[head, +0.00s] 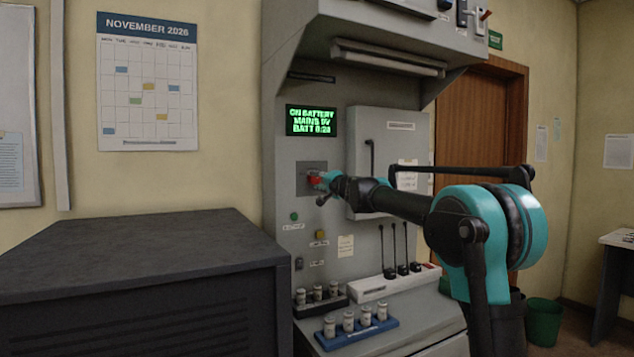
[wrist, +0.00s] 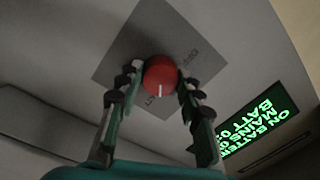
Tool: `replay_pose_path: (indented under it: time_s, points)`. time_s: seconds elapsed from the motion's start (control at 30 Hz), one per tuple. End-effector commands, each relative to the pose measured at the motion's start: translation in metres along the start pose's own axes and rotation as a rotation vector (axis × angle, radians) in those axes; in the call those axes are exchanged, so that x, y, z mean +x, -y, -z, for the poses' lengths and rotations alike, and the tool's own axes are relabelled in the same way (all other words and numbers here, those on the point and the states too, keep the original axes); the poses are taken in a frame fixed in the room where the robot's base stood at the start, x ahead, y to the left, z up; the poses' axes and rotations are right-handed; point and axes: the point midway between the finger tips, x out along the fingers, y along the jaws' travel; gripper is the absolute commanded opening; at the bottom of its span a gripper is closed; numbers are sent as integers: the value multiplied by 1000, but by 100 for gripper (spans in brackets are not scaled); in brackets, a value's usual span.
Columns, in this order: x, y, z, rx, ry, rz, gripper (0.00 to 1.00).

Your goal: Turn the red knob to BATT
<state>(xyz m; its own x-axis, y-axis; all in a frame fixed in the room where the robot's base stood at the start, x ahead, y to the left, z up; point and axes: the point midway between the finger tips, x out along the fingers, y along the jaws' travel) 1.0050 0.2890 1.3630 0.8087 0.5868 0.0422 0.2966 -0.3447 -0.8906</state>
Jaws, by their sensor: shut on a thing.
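The red knob (head: 314,180) sits on a grey square plate (head: 304,168) on the console's upright panel. In the wrist view the red knob (wrist: 160,75) is round, with a short white mark on its lower edge in the picture. The plate (wrist: 118,58) carries the label OFF to the right of the knob and a partly hidden label below it. My gripper (wrist: 160,88) has its two fingers on either side of the knob, shut on it. In the head view my gripper (head: 325,182) partly covers the knob.
A green display (head: 311,121) above the knob reads "ON BATTERY", "MAINS 0V" and a BATT line. A grey box (head: 365,150) with a handle stands out right of the knob. Fuse-like cylinders in racks (head: 358,336) and a power strip (head: 395,283) lie below.

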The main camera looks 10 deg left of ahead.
Motion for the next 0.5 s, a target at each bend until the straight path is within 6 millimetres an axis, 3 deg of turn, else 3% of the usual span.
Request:
replay_pose_path:
  time_s: [0.5]
  points:
    - [0,0,0,155,-9,1,7]
